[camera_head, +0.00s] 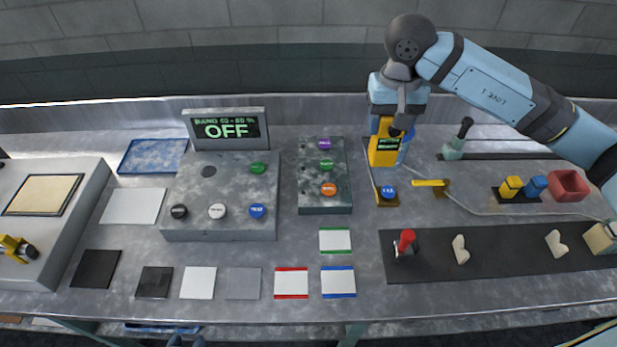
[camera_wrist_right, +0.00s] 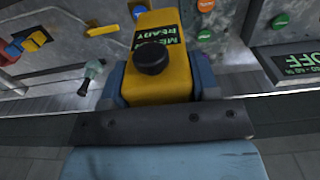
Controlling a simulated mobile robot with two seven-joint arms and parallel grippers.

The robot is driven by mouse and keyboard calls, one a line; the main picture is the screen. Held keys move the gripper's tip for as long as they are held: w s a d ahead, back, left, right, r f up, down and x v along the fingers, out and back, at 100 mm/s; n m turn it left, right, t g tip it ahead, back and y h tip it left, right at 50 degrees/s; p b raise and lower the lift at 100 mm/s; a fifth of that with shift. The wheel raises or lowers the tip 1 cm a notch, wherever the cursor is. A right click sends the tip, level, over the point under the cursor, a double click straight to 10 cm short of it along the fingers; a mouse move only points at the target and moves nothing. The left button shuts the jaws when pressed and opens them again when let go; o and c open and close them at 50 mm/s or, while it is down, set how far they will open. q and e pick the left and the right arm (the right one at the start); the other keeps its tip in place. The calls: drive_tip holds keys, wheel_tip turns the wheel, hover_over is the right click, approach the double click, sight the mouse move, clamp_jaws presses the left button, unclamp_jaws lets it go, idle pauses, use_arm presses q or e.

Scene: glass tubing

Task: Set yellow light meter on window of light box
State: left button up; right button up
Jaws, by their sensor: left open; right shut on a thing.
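The yellow light meter (camera_head: 383,152) is upright at the back right of centre, with a black knob and a small green-lettered screen. My right gripper (camera_head: 397,118) is shut on it from above. In the right wrist view the meter (camera_wrist_right: 165,65) sits between the fingers, its screen reading READY. I cannot tell whether its base touches the surface under it. A grey box at the far left, which looks like the light box (camera_head: 80,215), has a cream window (camera_head: 42,194) on top, bare. My left gripper (camera_head: 186,342) barely shows at the bottom edge, its tips apart.
A grey console (camera_head: 220,178) with several knobs and a display (camera_head: 227,128) reading OFF stands between meter and window. A panel (camera_head: 324,180) with coloured buttons stands beside the meter. Flat coloured cards lie in front. A yellow-and-black fitting (camera_head: 17,246) sits on the far-left box.

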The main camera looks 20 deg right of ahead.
drive_tip(key=shift+s+f, duration=0.1)
wheel_tip(320, 180, down, 20)
drive_tip(key=p, duration=0.4)
drive_tip(key=shift+f, duration=0.1)
drive_tip(key=o, duration=1)
